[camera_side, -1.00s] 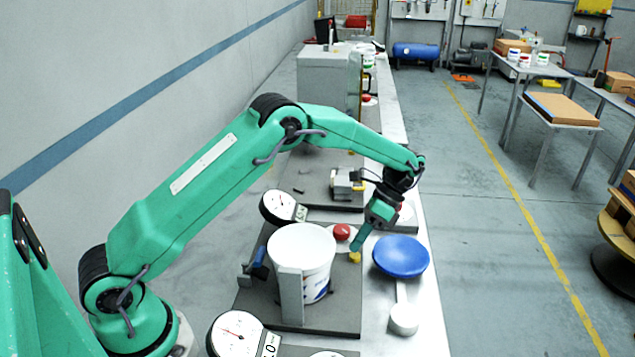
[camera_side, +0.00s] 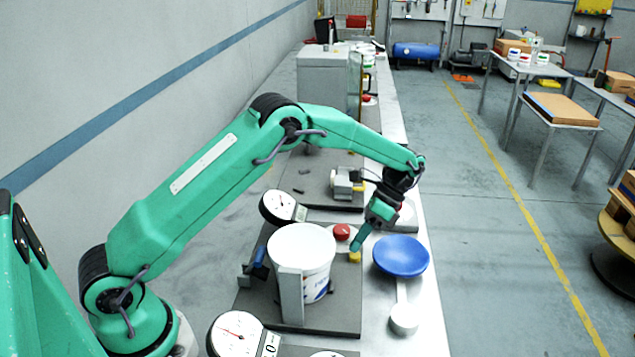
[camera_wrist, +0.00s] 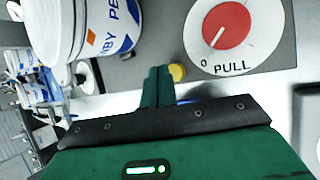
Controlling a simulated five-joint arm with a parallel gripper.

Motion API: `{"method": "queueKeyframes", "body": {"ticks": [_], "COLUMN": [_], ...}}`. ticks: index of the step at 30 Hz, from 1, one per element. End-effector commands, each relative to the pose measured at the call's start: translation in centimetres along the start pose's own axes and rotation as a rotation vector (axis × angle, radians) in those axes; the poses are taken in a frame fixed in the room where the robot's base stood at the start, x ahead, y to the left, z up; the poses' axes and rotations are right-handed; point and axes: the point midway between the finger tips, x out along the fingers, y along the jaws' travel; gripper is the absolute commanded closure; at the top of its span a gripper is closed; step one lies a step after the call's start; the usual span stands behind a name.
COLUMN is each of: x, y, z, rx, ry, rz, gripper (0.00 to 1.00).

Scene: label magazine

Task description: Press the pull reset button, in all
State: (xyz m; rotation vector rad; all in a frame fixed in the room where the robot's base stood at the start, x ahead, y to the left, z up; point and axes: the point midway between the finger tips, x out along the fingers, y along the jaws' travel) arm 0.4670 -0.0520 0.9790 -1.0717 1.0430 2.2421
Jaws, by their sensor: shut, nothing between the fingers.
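A small yellow button (camera_wrist: 177,72) sits on the grey plate beside a white disc marked "0" and "PULL" with a red knob (camera_wrist: 226,24). In the side view the yellow button (camera_side: 355,257) is just in front of the red knob (camera_side: 342,231). My gripper (camera_wrist: 158,70) is shut and empty, its fingertips right beside the yellow button in the wrist view. In the side view my gripper (camera_side: 356,249) points down at the button, its tips overlapping the button's top edge. I cannot tell whether they touch it.
A white tub (camera_side: 301,250) stands in a grey holder left of the button. A blue round dish (camera_side: 401,256) is close on the right. A white round piece (camera_side: 404,319) lies nearer the front. Dial gauges (camera_side: 237,335) stand along the left of the bench.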

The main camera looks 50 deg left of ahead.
Motion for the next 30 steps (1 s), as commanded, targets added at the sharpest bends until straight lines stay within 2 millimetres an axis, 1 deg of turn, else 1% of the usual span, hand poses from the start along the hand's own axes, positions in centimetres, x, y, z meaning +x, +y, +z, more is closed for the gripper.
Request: {"method": "queueKeyframes", "body": {"ticks": [11, 30], "x": [0.67, 0.8], "y": [-0.41, -0.49], "z": [-0.29, -0.37], "rx": [0.0, 0.0], "ry": [0.0, 0.001], "rz": [0.001, 0.001], "gripper": [1.0, 1.0]}}
